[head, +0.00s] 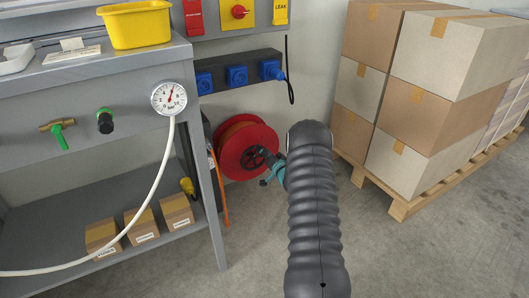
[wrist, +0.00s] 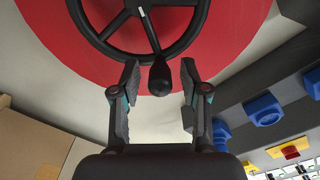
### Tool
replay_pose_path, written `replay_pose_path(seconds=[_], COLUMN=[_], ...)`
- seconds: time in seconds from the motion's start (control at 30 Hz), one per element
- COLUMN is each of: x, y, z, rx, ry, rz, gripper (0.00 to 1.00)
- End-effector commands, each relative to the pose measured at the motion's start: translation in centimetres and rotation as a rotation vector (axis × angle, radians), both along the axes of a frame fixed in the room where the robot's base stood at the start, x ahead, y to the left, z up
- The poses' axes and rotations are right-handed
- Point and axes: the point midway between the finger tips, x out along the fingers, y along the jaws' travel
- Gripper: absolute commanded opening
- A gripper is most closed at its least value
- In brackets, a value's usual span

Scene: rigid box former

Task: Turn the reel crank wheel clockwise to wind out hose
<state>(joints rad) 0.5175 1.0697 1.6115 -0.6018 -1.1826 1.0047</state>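The red hose reel (head: 233,150) is mounted low beside the workbench in the head view. Its black spoked crank wheel (head: 254,158) sits at the centre of the red disc. In the wrist view the crank wheel (wrist: 101,38) fills the top, with a dark crank knob (wrist: 160,79) pointing towards me. My gripper (wrist: 160,70) is open, with one finger on each side of the knob and visible gaps to both. In the head view my gripper (head: 270,172) is at the wheel's right edge, partly hidden by my arm.
An orange hose (head: 224,195) hangs beside the grey workbench (head: 80,85) at left. Blue sockets (head: 237,76) are on the wall above the reel. Stacked boxes (head: 425,100) on a pallet (head: 400,208) stand at right. The floor in front is clear.

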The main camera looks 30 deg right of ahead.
Motion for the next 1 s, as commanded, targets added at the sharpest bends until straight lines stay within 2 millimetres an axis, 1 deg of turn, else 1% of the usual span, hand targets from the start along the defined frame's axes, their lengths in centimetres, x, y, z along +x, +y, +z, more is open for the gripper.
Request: replay_pose_path(seconds=[0.17,0.27,0.6,0.7,0.8,1.0], x=[-0.6,-1.8,-8.4,-9.9,-11.0,-12.0], y=[0.0,-0.2,-0.4,-0.4,-0.5,-0.4], z=[0.0,0.0,0.0,0.0,0.0,0.0], rx=[0.0,0.0,0.001,0.001,0.001,0.0], ry=[0.001,0.001,0.001,0.001,0.002,0.0], rz=[-0.001,-0.001,-0.003,-0.002,-0.002,0.0], gripper=[0.45,0.45,0.45,0.45,0.45,0.45])
